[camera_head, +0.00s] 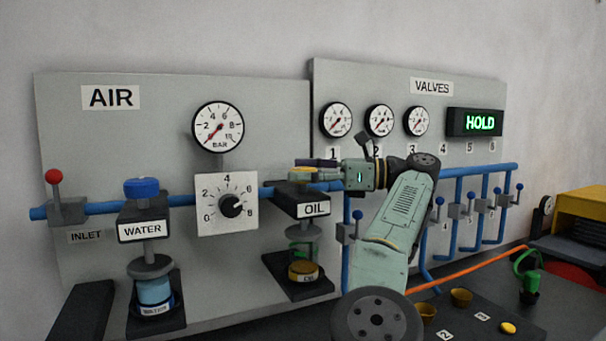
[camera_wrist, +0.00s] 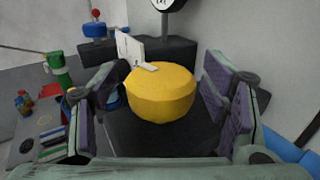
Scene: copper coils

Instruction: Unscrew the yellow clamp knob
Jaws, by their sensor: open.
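The yellow clamp knob (camera_head: 301,175) sits on top of the black OIL unit (camera_head: 311,196) on the grey AIR panel. In the wrist view the round knob (camera_wrist: 160,98) lies between the two finger pads. My gripper (camera_head: 314,169) reaches in from the right at knob height; in the wrist view my gripper (camera_wrist: 162,80) is open. Its fingers stand on either side of the knob, with gaps visible on both sides. Part of the knob is hidden by the fingers in the head view.
The WATER unit with its blue knob (camera_head: 141,188) stands to the left. The regulator dial (camera_head: 228,204) and AIR gauge (camera_head: 218,127) are between them. A blue pipe (camera_head: 180,200) runs along the panel. Small valves (camera_head: 468,211) and an orange hose (camera_head: 470,267) lie to the right.

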